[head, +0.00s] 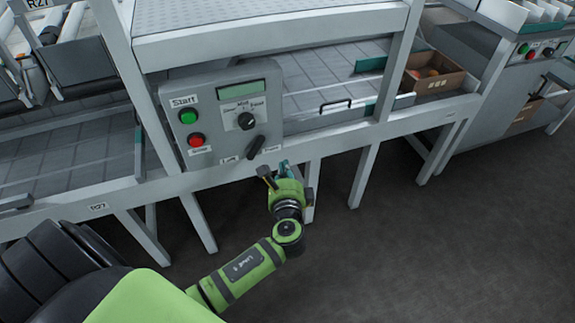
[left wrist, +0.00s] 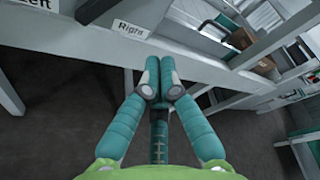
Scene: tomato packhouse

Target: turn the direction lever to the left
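The direction lever (head: 256,147) is a black handle low on the grey control panel (head: 213,83), between a Left label (head: 228,160) and a Right label (head: 271,149). It is tilted, with its upper end toward the right in the head view. My left gripper (head: 276,168) is just below and to the right of the lever, apart from it. In the left wrist view its teal fingers (left wrist: 162,88) meet at the tips with nothing between them. The dark lever (left wrist: 94,10) shows partly at that view's top edge, left of the Right label (left wrist: 130,28). My right gripper is not in view.
Above the lever are a black rotary knob (head: 246,121), a green Start button (head: 189,116), a red button (head: 196,139) and a small display (head: 241,90). A white frame rail (head: 330,144) runs just under the panel. The floor (head: 430,240) at right is clear.

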